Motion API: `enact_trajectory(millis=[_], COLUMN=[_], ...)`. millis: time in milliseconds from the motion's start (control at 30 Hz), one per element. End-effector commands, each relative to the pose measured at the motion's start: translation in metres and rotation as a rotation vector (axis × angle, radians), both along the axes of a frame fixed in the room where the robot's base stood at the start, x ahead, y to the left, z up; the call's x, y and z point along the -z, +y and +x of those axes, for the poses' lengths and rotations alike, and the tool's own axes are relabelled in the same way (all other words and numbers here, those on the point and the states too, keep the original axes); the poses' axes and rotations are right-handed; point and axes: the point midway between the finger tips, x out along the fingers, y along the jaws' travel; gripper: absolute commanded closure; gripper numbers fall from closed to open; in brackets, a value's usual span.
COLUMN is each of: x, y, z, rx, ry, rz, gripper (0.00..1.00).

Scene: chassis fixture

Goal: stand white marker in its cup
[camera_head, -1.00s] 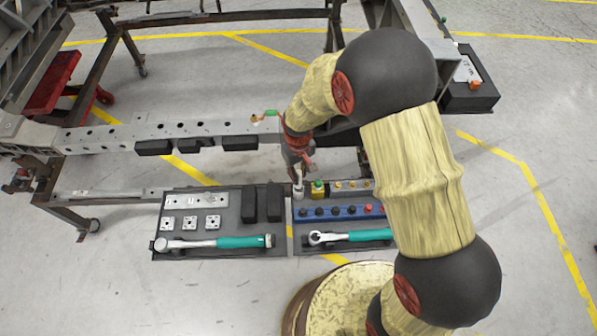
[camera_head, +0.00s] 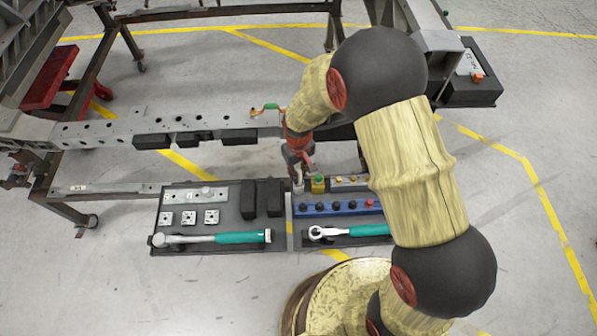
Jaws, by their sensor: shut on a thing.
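My gripper (camera_head: 300,172), small and dark with red parts, points down at the left end of the right-hand tray (camera_head: 340,241). It is shut on the white marker, which is too small and too covered by the fingers to make out clearly. A small pale cup (camera_head: 298,187) stands directly below the fingertips, at the tray's back left corner. I cannot tell whether the marker's lower end is inside the cup or just above it.
A yellow block with a green top (camera_head: 318,184) stands close right of the cup. A blue rail with knobs (camera_head: 335,209) lies in front. A teal-handled ratchet (camera_head: 350,231) and the left tray (camera_head: 290,229) are nearby. A perforated beam (camera_head: 110,131) runs behind.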

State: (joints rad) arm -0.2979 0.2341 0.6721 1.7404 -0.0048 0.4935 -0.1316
Motion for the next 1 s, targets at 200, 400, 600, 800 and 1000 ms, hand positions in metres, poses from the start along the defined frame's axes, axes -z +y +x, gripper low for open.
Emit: enact_trajectory(millis=[200, 400, 600, 800, 1000], x=[0.000, 0.000, 0.000, -0.008, -0.030], y=[0.000, 0.000, 0.000, 0.000, 0.000], z=[0.000, 0.000, 0.000, 0.000, 0.000], rx=[0.000, 0.000, 0.000, 0.000, 0.000], ry=[0.000, 0.000, 0.001, 0.000, 0.000], rz=[0.000, 0.000, 0.000, 0.000, 0.000], gripper=[0.71, 0.61, 0.61, 0.61, 0.61])
